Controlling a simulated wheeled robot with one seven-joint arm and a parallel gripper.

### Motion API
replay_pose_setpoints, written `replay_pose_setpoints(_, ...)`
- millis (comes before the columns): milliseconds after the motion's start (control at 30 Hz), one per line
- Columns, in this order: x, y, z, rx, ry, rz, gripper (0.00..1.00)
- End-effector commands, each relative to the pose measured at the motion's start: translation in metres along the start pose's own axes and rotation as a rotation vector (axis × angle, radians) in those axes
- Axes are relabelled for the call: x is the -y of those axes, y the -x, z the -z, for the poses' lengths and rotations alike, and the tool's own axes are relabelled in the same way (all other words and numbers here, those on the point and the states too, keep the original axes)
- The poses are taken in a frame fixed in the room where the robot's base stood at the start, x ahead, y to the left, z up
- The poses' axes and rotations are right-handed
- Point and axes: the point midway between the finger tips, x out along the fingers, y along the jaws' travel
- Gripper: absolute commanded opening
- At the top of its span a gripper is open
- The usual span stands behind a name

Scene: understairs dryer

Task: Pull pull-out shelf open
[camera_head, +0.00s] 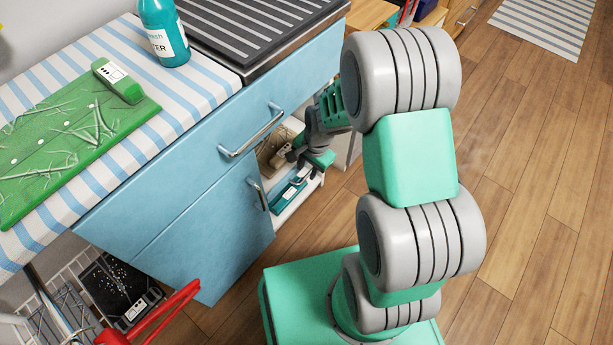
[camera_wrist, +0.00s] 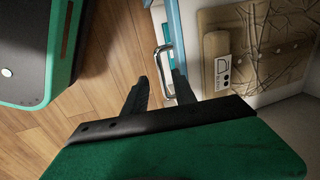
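The pull-out shelf appears to be the low white shelf (camera_head: 300,203) in the open bay beside the blue cupboard door, with teal items on it. My gripper (camera_head: 296,152) is at this bay, partly hidden by its own arm. In the wrist view my gripper (camera_wrist: 162,92) is open, with two dark fingers apart. A silver bar handle (camera_wrist: 161,62) shows between and just beyond the fingertips, by a white panel with a blue edge. I cannot tell whether the fingers touch it. A brown board (camera_wrist: 258,55) lies inside the bay, right of the fingers.
The blue drawer (camera_head: 190,150) and blue cupboard door (camera_head: 205,235) have silver handles. A striped worktop holds a green board (camera_head: 60,150) and a teal bottle (camera_head: 163,35). A wire rack (camera_head: 60,300) and red object (camera_head: 165,310) are at lower left. Wooden floor is clear at right.

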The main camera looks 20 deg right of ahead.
Motion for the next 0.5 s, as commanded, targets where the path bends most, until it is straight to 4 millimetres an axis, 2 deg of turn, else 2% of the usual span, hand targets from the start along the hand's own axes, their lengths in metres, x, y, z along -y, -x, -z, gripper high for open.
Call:
replay_pose_setpoints(33,-0.001,-0.016,0.000,0.001,0.000,-0.001,0.33)
replay_pose_setpoints(200,-0.001,-0.036,0.001,-0.001,0.000,0.000,0.33)
replay_pose_setpoints(500,0.000,-0.038,0.002,-0.002,0.000,0.001,0.33)
